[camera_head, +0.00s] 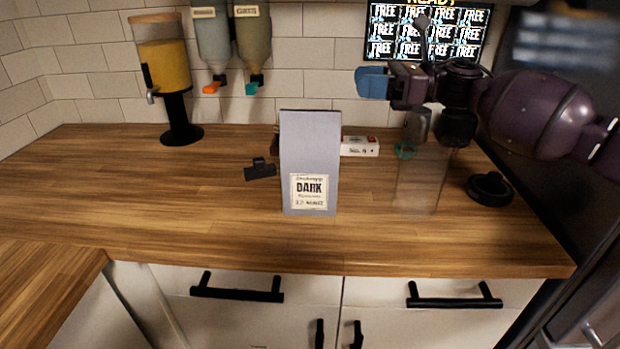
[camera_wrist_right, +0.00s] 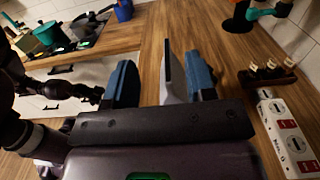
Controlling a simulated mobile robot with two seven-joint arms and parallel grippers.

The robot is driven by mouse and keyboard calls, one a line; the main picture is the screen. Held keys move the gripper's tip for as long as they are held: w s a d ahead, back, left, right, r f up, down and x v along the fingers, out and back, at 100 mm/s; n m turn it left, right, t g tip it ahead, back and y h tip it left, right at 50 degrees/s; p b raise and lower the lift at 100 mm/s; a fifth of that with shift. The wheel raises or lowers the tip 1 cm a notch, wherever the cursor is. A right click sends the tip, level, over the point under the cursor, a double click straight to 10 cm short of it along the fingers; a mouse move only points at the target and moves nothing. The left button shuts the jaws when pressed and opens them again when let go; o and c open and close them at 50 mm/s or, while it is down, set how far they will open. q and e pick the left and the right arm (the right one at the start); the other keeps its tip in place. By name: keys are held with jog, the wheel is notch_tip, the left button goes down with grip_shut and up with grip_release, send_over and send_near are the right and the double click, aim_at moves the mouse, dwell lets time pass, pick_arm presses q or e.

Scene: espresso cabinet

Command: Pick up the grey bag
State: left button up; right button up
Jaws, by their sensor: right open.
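The grey bag (camera_head: 310,150) stands upright on the wooden counter, with a "DARK" label low on its front. My right gripper (camera_head: 373,83) is open, above and to the right of the bag in the head view, with blue fingertips. In the right wrist view the two blue fingers of the right gripper (camera_wrist_right: 161,82) are spread apart. A pale upright face of the bag (camera_wrist_right: 174,80) shows between them, closer to the right finger. It is not gripped, and I cannot tell how far past the fingertips it stands. My left gripper does not show.
A black clip (camera_head: 260,171) lies left of the bag, and a white box (camera_head: 360,146) is behind it. A clear container (camera_head: 420,190) and a black round piece (camera_head: 490,188) stand to the right. A yellow-filled dispenser (camera_head: 165,68) is at back left. The left counter is mostly free.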

send_near(325, 125)
jog(key=a, duration=0.3)
jog(key=shift+w+a+r, duration=0.1)
jog(key=shift+a, duration=1.1)
jog(key=shift+w+a+r, duration=0.1)
jog(key=shift+w+a, duration=0.05)
jog(key=shift+a, duration=1.05)
jog(key=shift+w+a+r, duration=0.1)
jog(key=shift+a, duration=1.1)
jog(key=shift+c, duration=0.3)
grip_shut()
